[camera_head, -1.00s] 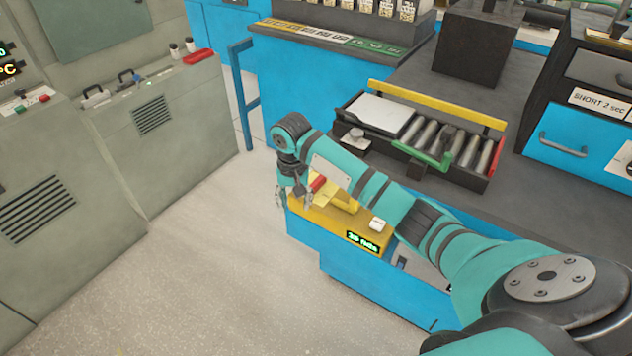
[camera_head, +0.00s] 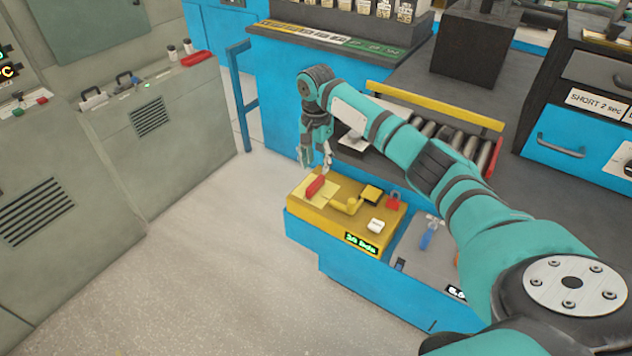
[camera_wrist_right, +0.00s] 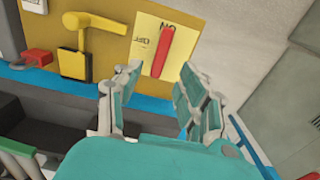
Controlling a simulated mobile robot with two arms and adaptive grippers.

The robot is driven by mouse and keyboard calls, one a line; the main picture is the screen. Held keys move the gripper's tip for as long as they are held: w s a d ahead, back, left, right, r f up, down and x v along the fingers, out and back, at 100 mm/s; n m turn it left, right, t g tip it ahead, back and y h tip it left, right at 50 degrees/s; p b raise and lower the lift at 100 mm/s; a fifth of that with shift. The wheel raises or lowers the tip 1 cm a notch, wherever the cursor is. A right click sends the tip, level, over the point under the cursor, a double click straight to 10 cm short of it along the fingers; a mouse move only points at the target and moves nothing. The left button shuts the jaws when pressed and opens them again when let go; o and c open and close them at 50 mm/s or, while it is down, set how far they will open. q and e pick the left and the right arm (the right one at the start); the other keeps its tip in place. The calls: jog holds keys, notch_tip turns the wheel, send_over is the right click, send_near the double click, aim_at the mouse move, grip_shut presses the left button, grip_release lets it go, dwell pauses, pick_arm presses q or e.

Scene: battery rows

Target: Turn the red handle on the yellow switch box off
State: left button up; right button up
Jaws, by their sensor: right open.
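The yellow switch box (camera_head: 330,222) sits on a blue base in the middle of the head view. Its red handle (camera_head: 315,187) stands on a pale yellow label at the box's left end. In the right wrist view the red handle (camera_wrist_right: 163,50) points up toward the "ON" lettering, with "OFF" to its left. My right gripper (camera_head: 315,166) is open and empty, above and apart from the handle. In the right wrist view the right gripper's fingers (camera_wrist_right: 160,85) are spread, with the handle beyond the gap between them. My left gripper is not in view.
The box also carries a yellow lever (camera_head: 346,206), a red padlock (camera_head: 394,201) and a white button (camera_head: 376,225). A roller tray with a yellow rail (camera_head: 440,105) lies behind my right arm. Grey cabinets (camera_head: 160,150) stand left; the floor between is clear.

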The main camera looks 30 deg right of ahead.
aim_at(316, 181)
notch_tip(316, 181, down, 8)
jog(key=shift+r, duration=0.1)
jog(key=shift+c, duration=0.5)
grip_shut()
